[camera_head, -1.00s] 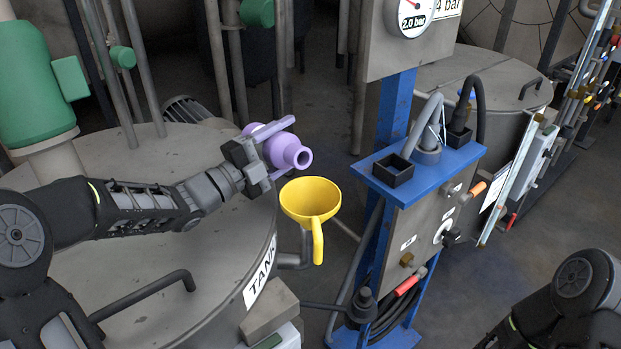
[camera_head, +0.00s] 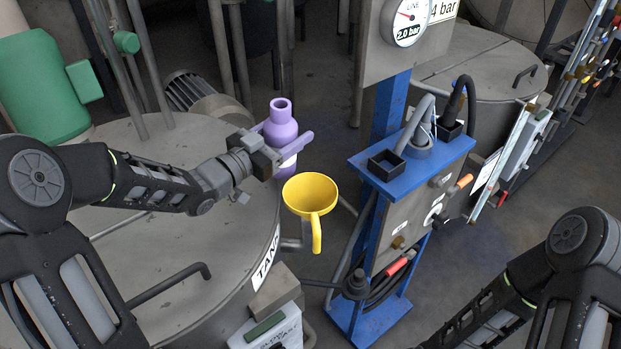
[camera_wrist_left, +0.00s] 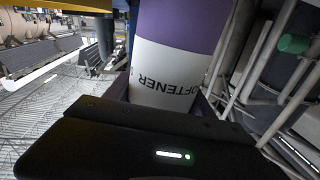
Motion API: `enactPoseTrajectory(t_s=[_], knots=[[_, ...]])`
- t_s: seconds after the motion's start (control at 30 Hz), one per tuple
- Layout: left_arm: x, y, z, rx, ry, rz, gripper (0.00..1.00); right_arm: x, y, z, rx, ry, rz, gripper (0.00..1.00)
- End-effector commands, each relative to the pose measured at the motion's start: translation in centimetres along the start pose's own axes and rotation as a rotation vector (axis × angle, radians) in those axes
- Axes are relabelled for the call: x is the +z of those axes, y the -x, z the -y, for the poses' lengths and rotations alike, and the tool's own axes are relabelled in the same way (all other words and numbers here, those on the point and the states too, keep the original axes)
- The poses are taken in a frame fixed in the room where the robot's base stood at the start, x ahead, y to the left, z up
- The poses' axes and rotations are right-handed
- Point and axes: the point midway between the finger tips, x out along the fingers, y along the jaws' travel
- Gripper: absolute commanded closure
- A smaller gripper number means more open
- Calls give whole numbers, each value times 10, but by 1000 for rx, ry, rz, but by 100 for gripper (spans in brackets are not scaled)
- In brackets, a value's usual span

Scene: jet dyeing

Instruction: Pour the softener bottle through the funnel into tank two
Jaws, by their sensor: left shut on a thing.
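The purple softener bottle (camera_head: 280,132) stands roughly upright in my left gripper (camera_head: 271,152), its open neck up, behind and a little left of the funnel. My left gripper is shut on its body. In the left wrist view the bottle (camera_wrist_left: 175,75) fills the middle, with part of the word SOFTENER on its white label. The yellow funnel (camera_head: 310,193) sits at the right edge of the grey tank (camera_head: 170,235), with its handle toward me. The tank's label is partly hidden; only "TAN" reads clearly. My right arm shows at the lower right, but its gripper is out of view.
A blue stand (camera_head: 385,170) with a gauge, hoses and sockets rises right of the funnel. A bent bar handle (camera_head: 165,290) lies across the tank lid. A green motor (camera_head: 40,75) and pipes stand at the left. A labelled box (camera_head: 268,330) is below the tank label.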

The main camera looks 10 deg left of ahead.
Motion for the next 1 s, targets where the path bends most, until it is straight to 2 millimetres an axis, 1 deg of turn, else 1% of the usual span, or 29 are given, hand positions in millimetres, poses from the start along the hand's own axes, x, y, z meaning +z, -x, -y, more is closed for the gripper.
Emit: enactPoseTrajectory(t_s=[0.03,0.23,0.77,0.87,0.97,1.0], knots=[[-1,0,1,0,36,7,94,1,6,2,2,-1,1,61],[4,0,1,0,109,17,94,2,9,2,4,-3,4,61],[4,0,2,0,111,17,94,2,8,2,4,-3,4,61],[0,2,6,-9,110,17,94,2,9,2,3,-3,4,61],[-8,7,20,-34,107,16,94,2,9,2,3,-3,4,61],[-14,10,28,-51,106,16,94,2,9,3,3,-3,4,61]])
